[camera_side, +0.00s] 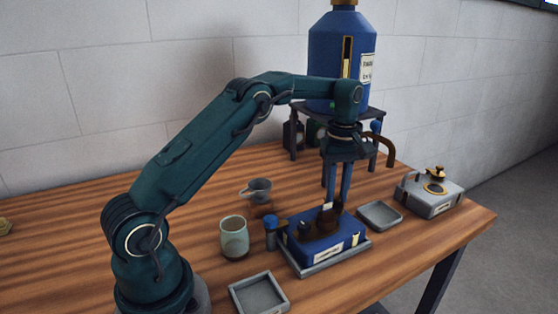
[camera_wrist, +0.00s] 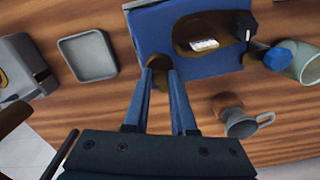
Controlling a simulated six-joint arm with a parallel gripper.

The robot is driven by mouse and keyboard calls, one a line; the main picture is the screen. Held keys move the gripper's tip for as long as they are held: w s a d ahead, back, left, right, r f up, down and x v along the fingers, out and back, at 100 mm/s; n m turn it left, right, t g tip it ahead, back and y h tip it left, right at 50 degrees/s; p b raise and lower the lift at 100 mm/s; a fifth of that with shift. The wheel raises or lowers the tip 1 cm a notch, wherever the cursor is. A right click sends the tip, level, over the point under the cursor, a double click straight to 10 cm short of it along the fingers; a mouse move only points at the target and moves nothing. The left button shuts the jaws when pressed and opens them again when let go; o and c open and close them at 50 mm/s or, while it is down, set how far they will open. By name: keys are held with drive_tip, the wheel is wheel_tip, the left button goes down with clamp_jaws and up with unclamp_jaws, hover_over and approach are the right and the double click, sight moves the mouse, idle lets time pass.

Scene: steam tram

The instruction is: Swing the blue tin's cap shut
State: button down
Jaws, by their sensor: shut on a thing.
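The blue tin (camera_side: 345,245) stands on a shallow grey tray near the front of the table. It also fills the top of the wrist view (camera_wrist: 215,62). A dark brown opening with a small pale label inside shows on its top in the wrist view. My gripper (camera_side: 335,203) points down at the far side of the tin's top. In the wrist view my gripper (camera_wrist: 162,68) has its fingers closed on a brown part, seemingly the cap (camera_wrist: 159,64), at the tin's edge. The fingers hide much of it, so its exact tilt is unclear.
A grey tin (camera_side: 440,202) with a brass lid and an empty tray (camera_side: 380,215) stand to the right. A pale cup (camera_side: 234,238), a blue-topped piece (camera_side: 270,232) and a grey mug (camera_side: 258,188) stand left. Another tray (camera_side: 258,293) lies in front. A large blue bottle (camera_side: 325,50) stands behind.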

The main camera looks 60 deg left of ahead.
sight(336, 196)
drive_tip(key=c, duration=0.7)
unclamp_jaws()
drive_tip(key=shift+r, duration=0.1)
drive_tip(key=shift+r, duration=2.45)
